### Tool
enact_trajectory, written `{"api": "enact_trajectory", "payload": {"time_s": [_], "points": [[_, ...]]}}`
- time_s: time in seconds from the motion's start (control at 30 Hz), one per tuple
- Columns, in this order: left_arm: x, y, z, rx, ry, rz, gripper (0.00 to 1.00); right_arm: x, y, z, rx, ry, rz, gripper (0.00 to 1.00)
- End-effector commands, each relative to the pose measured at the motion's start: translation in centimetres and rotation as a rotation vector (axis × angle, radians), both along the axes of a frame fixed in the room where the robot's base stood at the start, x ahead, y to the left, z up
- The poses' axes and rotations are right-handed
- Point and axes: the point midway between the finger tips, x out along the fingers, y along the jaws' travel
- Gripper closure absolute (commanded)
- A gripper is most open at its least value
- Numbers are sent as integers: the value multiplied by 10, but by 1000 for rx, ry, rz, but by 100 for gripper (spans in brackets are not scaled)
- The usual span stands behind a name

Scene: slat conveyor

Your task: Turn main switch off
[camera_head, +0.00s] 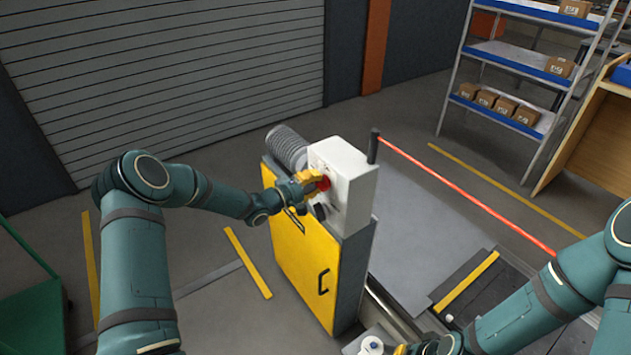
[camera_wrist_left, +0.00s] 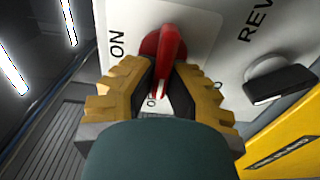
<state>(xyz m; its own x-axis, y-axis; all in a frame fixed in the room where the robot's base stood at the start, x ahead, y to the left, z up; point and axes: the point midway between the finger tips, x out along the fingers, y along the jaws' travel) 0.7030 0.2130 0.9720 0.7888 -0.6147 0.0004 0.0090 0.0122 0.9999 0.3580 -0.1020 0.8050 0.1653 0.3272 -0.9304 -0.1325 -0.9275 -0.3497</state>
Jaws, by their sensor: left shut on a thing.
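The main switch is a red rotary handle (camera_wrist_left: 166,55) on a white control box (camera_head: 346,180). In the left wrist view its round base sits beside the printed word "ON", with a partly hidden label below it. My left gripper (camera_head: 312,180) has its yellow fingers on both sides of the red handle and is shut on it; it also shows in the left wrist view (camera_wrist_left: 165,85). The handle's grip points down between the fingers in that view. My right gripper (camera_head: 405,349) is mostly cut off at the bottom edge, so its fingers cannot be judged.
A black knob (camera_wrist_left: 280,82) near "REV" sits beside the switch. The control box stands on a yellow cabinet (camera_head: 300,262). A red bar (camera_head: 465,195) runs across the conveyor side. A shelf (camera_head: 510,65) with boxes stands at the back right.

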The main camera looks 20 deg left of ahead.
Motion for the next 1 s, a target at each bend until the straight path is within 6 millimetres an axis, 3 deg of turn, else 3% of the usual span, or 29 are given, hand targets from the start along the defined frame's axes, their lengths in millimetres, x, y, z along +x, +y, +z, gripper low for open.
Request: {"api": "enact_trajectory", "payload": {"time_s": [0.27,0.3,0.37,0.4,0.77,1.0], "points": [[1,-1,1,-3,-2,-1,100,0,0,0,0,0,0,100],[1,-1,1,-3,-2,-2,83,0,0,0,0,0,0,100],[1,-1,1,-3,-2,-2,62,0,0,0,0,0,0,100],[0,-1,1,-2,-1,-2,58,0,0,0,0,0,0,100],[-3,2,0,0,0,0,58,0,0,0,0,0,1,100],[-31,25,0,1,-1,1,58,0,0,0,0,0,0,100]]}}
